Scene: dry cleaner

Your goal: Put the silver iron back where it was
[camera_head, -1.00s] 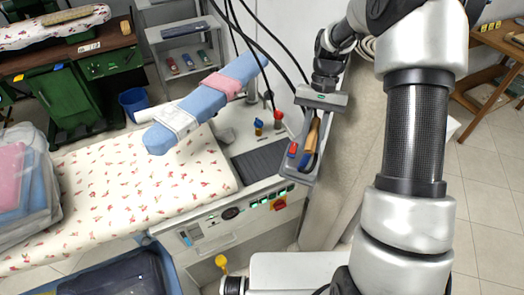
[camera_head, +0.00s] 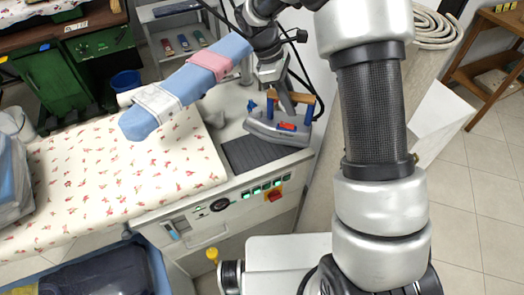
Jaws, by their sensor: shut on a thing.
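The silver iron (camera_head: 262,129) has a brown wooden handle, with red and blue parts on it. My gripper (camera_head: 291,101) is shut on the iron at its handle, reaching down from above. The iron is roughly level, at the back edge of the dark ribbed rest (camera_head: 258,155) on the ironing unit. It covers part of the rest's far side. I cannot tell whether its sole touches the rest or hangs just above it.
A padded board with a floral cover (camera_head: 110,180) lies to the left. A blue sleeve arm (camera_head: 205,73) with pink and white cloths juts above it. The control panel (camera_head: 238,203) fronts the unit. Black cables hang behind my gripper.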

